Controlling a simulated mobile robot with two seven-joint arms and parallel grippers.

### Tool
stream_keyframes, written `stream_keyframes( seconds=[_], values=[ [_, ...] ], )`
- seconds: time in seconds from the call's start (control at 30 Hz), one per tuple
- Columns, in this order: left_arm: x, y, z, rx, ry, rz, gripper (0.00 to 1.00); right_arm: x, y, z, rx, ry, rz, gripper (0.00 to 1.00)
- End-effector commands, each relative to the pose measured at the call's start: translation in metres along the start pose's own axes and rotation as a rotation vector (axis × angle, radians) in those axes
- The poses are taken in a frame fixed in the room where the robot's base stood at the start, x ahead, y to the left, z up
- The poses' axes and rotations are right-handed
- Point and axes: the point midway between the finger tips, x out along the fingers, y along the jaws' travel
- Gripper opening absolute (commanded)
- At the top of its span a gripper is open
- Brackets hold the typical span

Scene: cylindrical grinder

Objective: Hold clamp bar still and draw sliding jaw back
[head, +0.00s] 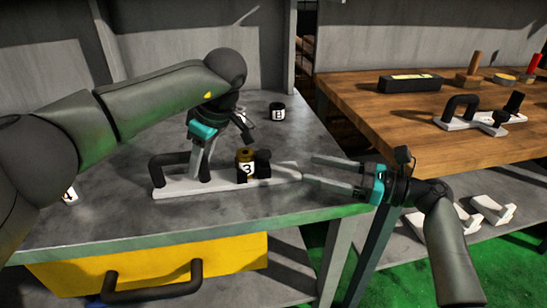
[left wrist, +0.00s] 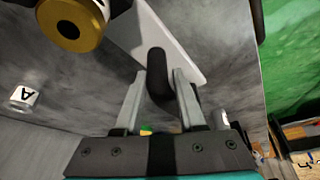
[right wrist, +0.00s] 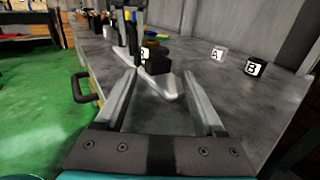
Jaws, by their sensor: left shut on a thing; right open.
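The clamp bar (head: 222,186) is a long white bar lying on the grey bench, with a black arched handle (head: 168,158) at its left end. My left gripper (head: 201,174) is shut on this handle; the left wrist view shows the handle (left wrist: 157,78) between the fingers. A black block, apparently the sliding jaw (head: 263,164), stands further right on the bar, against a brass-topped cylinder marked 3 (head: 244,163). My right gripper (head: 320,172) is open and empty beside the bar's right end. In the right wrist view, the jaw (right wrist: 158,66) is ahead of the open fingers.
A yellow drawer (head: 150,272) with a dark handle is below the bench front. A wooden table (head: 400,130) at the right holds another clamp bar (head: 480,120) and several small parts.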

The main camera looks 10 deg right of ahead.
Motion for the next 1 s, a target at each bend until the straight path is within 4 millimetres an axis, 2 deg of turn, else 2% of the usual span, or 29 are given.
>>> stream_keyframes(
  seconds=[0.3,0.5,0.7,0.93,1.0],
  values=[
    [-0.001,0.0,0.0,0.004,0.0,-0.001,0.0,0.064,0.0,0.002,-0.002,-0.003,0.001,0.72],
    [-0.001,0.0,0.0,0.004,0.0,-0.001,0.0,0.092,-0.001,0.001,-0.003,-0.001,-0.001,0.72],
    [-0.001,0.0,0.0,0.004,0.0,-0.001,0.0,0.103,-0.001,0.0,-0.005,0.001,-0.002,0.72],
    [-0.001,0.0,0.0,0.004,0.001,-0.001,0.0,0.104,-0.001,0.0,-0.005,0.001,-0.002,0.72],
    [-0.001,0.0,0.0,0.004,0.001,-0.001,0.0,0.104,-0.001,0.0,-0.005,0.001,-0.002,0.66]
  ],
)
